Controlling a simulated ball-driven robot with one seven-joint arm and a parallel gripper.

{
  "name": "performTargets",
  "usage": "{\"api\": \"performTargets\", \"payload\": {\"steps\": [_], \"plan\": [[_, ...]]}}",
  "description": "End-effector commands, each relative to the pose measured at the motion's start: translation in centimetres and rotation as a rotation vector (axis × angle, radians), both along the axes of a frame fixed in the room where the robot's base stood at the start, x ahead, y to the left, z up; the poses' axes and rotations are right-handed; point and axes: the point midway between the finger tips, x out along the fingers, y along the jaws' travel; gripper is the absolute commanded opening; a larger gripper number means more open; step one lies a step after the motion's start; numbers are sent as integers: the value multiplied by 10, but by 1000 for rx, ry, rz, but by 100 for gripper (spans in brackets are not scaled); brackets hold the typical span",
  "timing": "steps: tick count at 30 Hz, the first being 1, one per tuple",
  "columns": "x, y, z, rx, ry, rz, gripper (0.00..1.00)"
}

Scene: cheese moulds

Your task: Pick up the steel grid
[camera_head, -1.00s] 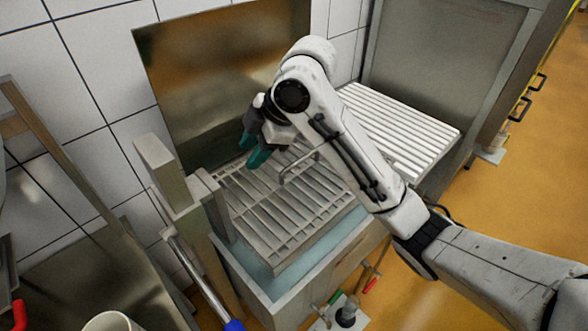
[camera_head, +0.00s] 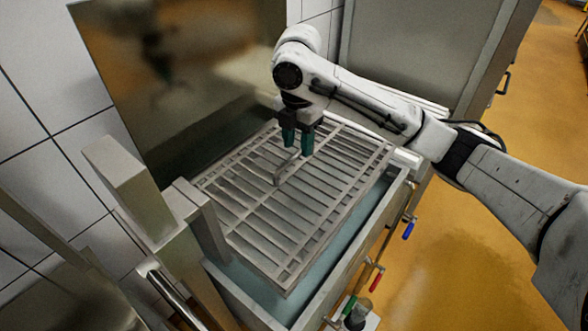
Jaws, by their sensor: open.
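The steel grid (camera_head: 262,211) is a rectangular grate of parallel bars lying over the basin in the middle of the view. A raised handle (camera_head: 283,171) stands up from the middle of the grid. My gripper (camera_head: 297,152) has teal fingers and points down over the grid. The fingers are spread and sit close to the handle's upper end. I cannot tell whether they touch the handle or stand on both sides of it. My arm hides part of what lies behind the grid's far end.
The basin (camera_head: 308,309) has a pale blue inside and steel rim around the grid. Metal posts (camera_head: 143,192) stand close at its left. A shiny steel panel (camera_head: 185,75) rises behind. Taps with coloured handles (camera_head: 375,282) stick out at the front right. Orange floor lies open at right.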

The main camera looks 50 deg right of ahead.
Motion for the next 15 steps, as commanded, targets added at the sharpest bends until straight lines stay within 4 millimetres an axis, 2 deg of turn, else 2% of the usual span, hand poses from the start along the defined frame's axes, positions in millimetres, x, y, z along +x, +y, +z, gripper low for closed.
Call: {"api": "performTargets", "payload": {"steps": [5,12,15], "plan": [[3,1,-14,1,2,0,42],[7,1,-47,1,1,-2,42],[8,1,-53,1,-1,-1,42]]}}
